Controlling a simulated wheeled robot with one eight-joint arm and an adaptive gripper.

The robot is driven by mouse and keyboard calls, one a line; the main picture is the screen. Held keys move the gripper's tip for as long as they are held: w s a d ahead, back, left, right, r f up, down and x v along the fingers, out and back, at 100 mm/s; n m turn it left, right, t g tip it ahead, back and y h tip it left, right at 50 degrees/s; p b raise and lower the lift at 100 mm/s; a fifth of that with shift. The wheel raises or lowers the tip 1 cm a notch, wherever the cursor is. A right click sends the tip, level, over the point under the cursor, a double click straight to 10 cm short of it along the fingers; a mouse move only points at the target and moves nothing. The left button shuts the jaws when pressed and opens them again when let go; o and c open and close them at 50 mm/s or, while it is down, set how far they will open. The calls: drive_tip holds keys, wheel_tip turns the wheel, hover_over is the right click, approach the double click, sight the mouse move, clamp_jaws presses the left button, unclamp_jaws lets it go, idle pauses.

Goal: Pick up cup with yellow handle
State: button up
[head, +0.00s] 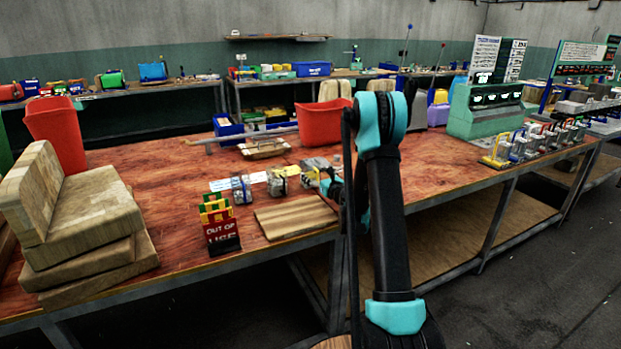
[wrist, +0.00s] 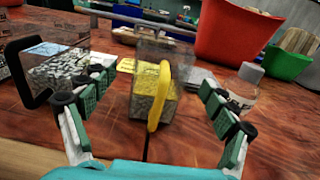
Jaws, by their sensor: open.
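The cup with the yellow handle (wrist: 160,95) stands on the wooden bench in the wrist view, a clear box-like cup with grey pieces inside. Its yellow handle faces me, upright. My gripper (wrist: 152,84) is open, one finger to each side of the cup in the picture, with nothing held. I cannot tell whether the fingertips reach level with the cup. In the head view my gripper (head: 332,184) is low over the bench among small clear cups, partly hidden by my arm.
A clear cup with a black handle (wrist: 55,68) stands close left of the gripper. A bottle (wrist: 243,85) stands close right. Red (wrist: 232,35) and green (wrist: 284,62) bins are behind. A wooden board (head: 295,217) and an out-of-use sign (head: 221,230) are at the bench's front.

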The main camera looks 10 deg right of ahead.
sight(314, 170)
drive_tip(key=shift+x, duration=2.65)
drive_tip(key=shift+d, duration=0.1)
drive_tip(key=shift+c, duration=0.5)
drive_tip(key=c, duration=1.3)
drive_tip(key=shift+r, duration=0.25)
wheel_tip(314, 170, up, 19)
drive_tip(key=shift+r, duration=0.15)
drive_tip(key=shift+r, duration=0.1)
